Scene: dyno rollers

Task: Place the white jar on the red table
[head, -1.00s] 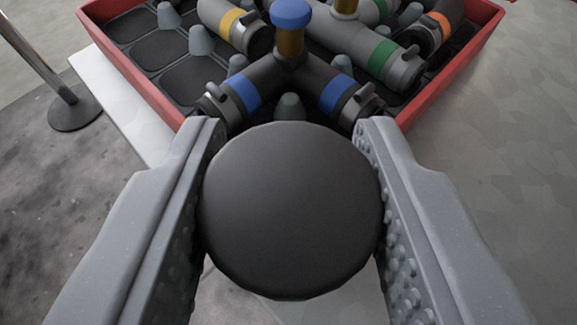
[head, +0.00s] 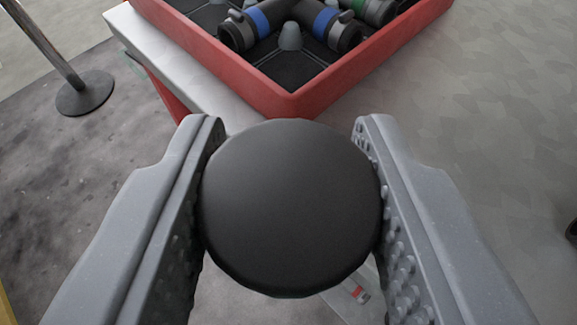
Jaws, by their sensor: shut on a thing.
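My gripper (head: 288,130) is shut on a round, dark grey lid-like top (head: 290,210), held between its two studded fingers. If this is the white jar, only its dark top shows; the body below is hidden and no white is visible. A table with a pale top (head: 185,60) and a red side or leg (head: 160,88) stands beyond the gripper. The held thing is in front of the table's near corner in the picture. Its height against the tabletop cannot be told.
A metal post on a round base (head: 86,93) stands at left. A small red-and-white item (head: 357,292) shows below the gripper. Grey floor is open at right.

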